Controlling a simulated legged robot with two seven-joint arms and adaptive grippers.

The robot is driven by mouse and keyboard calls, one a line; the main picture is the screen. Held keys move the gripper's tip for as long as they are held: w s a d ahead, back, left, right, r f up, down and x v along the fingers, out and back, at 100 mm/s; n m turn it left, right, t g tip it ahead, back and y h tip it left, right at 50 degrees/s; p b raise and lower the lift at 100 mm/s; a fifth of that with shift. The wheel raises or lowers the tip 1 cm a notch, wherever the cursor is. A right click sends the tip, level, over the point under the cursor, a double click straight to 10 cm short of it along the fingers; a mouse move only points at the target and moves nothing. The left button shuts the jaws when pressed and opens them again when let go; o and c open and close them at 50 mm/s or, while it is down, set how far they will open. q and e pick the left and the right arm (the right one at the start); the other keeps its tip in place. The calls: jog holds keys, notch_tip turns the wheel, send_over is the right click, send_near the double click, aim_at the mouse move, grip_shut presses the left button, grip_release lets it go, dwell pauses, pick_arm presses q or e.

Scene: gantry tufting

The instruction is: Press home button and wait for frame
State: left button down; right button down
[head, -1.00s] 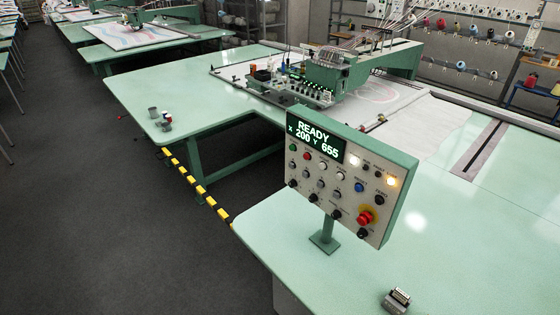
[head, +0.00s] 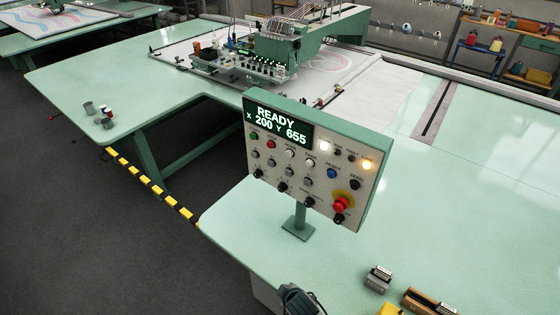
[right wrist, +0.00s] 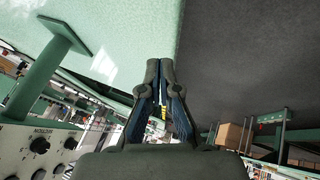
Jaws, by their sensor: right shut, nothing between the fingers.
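The control panel (head: 306,165) stands on a post on the green table. Its screen (head: 278,126) reads READY, X 200, Y 655. Below are rows of small buttons, including a green, a red, pale and grey ones, a blue button (head: 332,173) and a red emergency knob (head: 341,204) on yellow. The button labels are too small to read surely, so I cannot tell which is home. My right gripper (right wrist: 160,78) is shut and empty, apart from the panel, whose face (right wrist: 38,150) shows at left in the right wrist view. My left gripper is not in view.
The tufting head (head: 250,62) stands over white cloth at the back. Small cones (head: 105,118) sit on the left table corner. A grey block (head: 378,278) and a brown one (head: 430,300) lie at front right. Yellow-black floor edging (head: 150,183) runs at left.

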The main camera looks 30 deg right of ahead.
jog(key=w+d+r+n+t+h, duration=0.1)
jog(key=w+r+n+t+h, duration=0.1)
jog(key=r, duration=0.9)
jog(key=w+d+r+n+t+h, duration=0.1)
jog(key=w+d+r+n+t, duration=0.1)
jog(key=r, duration=0.9)
jog(key=w+d+r+n+t+h, duration=0.2)
jog(key=w+r+n+t, duration=0.2)
jog(key=w+r, duration=0.3)
notch_tip(320, 180, up, 5)
jog(key=shift+w+t+h, duration=0.15)
jog(key=shift+t+h, duration=0.15)
jog(key=shift+t, duration=0.6)
